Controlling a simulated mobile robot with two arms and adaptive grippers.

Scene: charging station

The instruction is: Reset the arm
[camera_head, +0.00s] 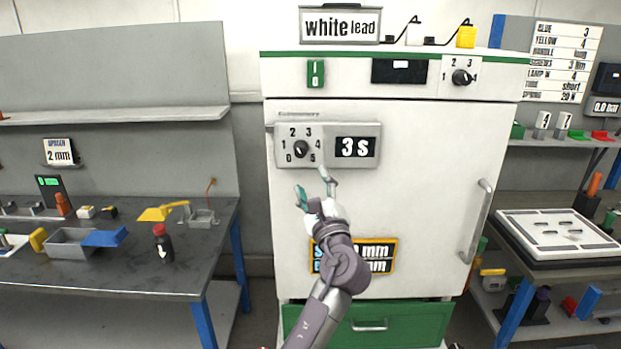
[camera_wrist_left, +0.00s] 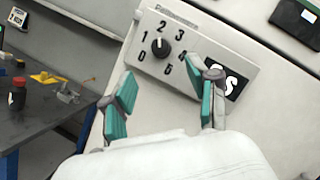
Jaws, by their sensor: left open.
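My left arm reaches up in front of a white cabinet (camera_head: 425,150). My left gripper (camera_head: 314,186) is open and empty, just below the dial panel on the cabinet door. In the left wrist view my left gripper (camera_wrist_left: 160,105) shows its two teal-padded fingers spread apart. Between and beyond them is the black dial knob (camera_wrist_left: 160,47), numbered 0 to 5. The knob also shows in the head view (camera_head: 301,149), beside a display reading 3 s (camera_head: 355,147). The fingers look apart from the knob. A yellow-framed sign (camera_head: 380,255) is partly hidden behind my arm. My right gripper is not in view.
A grey workbench (camera_head: 150,270) with a tray, a dark bottle (camera_head: 162,243) and small parts stands at the left. A shelf table with a white plate (camera_head: 557,232) stands at the right. The cabinet's door handle (camera_head: 477,222) sticks out, and a green drawer (camera_head: 367,325) is below.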

